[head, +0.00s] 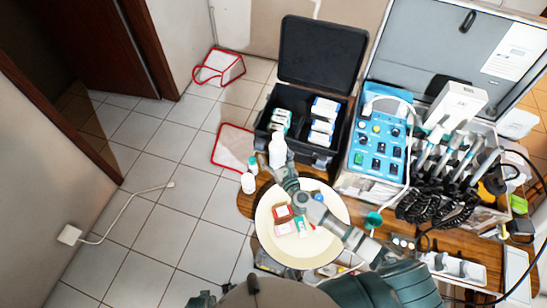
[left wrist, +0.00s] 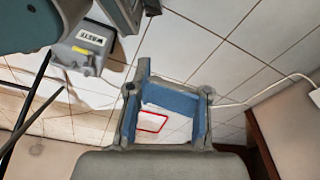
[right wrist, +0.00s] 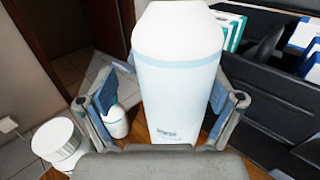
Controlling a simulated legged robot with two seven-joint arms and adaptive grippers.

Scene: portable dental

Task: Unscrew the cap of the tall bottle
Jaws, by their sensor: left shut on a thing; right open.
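The tall white bottle (head: 277,151) stands upright at the table's back edge, by the black case. In the right wrist view the tall bottle (right wrist: 178,95) has a rounded white cap (right wrist: 178,30) and a pale blue band. My right gripper (head: 284,172) is at the bottle. In the right wrist view its open fingers (right wrist: 165,100) lie either side of the bottle, with a gap at the left. My left gripper (left wrist: 172,90) shows only in the left wrist view, partly closed. What lies between its blue pads cannot be made out clearly.
Two small white bottles (head: 248,183) stand left of the tall one. An open black case (head: 340,155) with boxes is behind. A round cream tray (head: 270,250) holds small packets. A blue control unit (head: 378,140) and coiled cables stand at right. The tiled floor at left is mostly clear.

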